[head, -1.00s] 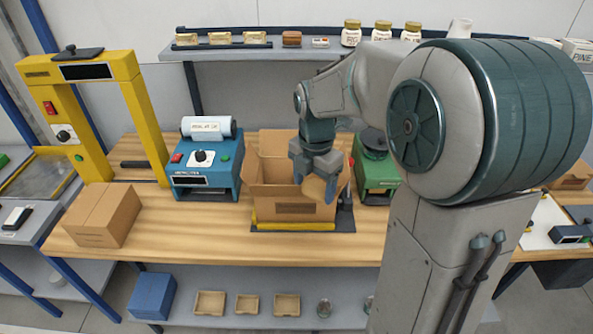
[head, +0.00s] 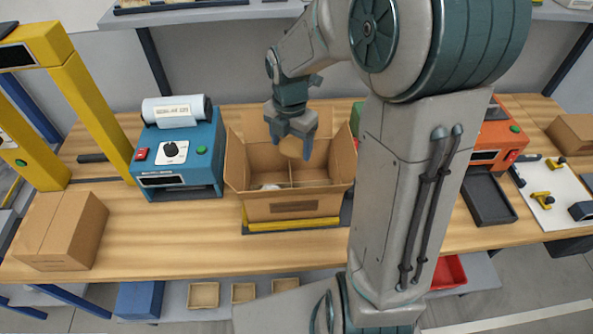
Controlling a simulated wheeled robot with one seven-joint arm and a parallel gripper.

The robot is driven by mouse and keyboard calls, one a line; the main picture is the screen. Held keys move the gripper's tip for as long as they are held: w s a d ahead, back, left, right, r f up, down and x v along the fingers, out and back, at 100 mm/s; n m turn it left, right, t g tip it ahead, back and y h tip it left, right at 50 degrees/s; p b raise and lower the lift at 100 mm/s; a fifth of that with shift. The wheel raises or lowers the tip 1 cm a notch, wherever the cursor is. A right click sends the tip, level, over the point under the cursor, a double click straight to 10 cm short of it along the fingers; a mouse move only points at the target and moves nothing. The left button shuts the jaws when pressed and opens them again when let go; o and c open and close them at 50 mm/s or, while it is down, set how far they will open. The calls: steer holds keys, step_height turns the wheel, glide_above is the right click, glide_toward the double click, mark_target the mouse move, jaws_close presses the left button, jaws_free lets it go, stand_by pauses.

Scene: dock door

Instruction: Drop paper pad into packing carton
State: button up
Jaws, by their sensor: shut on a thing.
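The packing carton (head: 292,209) stands open on the wooden bench, its flaps up and a divider inside. A whitish thing (head: 268,187) shows low in its left part; I cannot tell what it is. My gripper (head: 291,150) is over the back of the carton, pointing down. It is shut on a tan, rounded thing, likely the paper pad (head: 291,149), held above the carton's opening. The fingers partly hide the pad.
A blue machine (head: 180,160) with a white roll stands left of the carton. A closed carton (head: 62,231) sits at the bench's left end, near a yellow frame (head: 92,112). An orange machine (head: 495,143) and dark tray (head: 488,198) are to the right.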

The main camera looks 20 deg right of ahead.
mark_target(291, 156)
step_height(291, 156, down, 5)
steer(key=b, duration=0.3)
steer(key=shift+b, duration=0.35)
steer(key=o, duration=1)
steer(key=shift+o, duration=0.2)
step_height(291, 156, up, 14)
steer(key=shift+b, duration=0.45)
